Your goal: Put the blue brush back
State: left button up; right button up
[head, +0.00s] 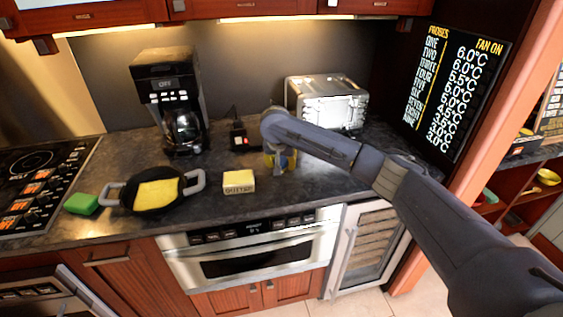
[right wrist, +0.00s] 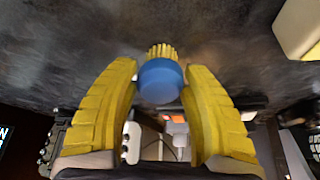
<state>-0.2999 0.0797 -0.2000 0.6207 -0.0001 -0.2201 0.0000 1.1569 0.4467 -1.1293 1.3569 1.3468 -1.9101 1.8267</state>
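The blue brush (right wrist: 160,81) shows in the right wrist view as a round blue handle with yellow bristles at its far end. My right gripper (right wrist: 161,72) has a yellow finger on each side of the brush, and the handle fills the gap between the tips. In the head view my right gripper (head: 281,161) is low over the counter, between the butter and the toaster, partly hidden by my arm. The brush is mostly hidden there. I cannot tell whether its bristles touch the counter. My left gripper is not in view.
A butter box (head: 239,181) sits left of my gripper. A pan (head: 118,202), a green sponge (head: 82,204) and a coffee maker (head: 167,72) stand further left. A toaster (head: 328,98) is behind my right arm. An oven (head: 250,258) is below the counter (head: 215,220).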

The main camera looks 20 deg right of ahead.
jog(key=shift+o, duration=1.3)
jog(key=shift+r, duration=0.15)
jog(key=v, duration=1.2)
jog(key=shift+s, duration=0.1)
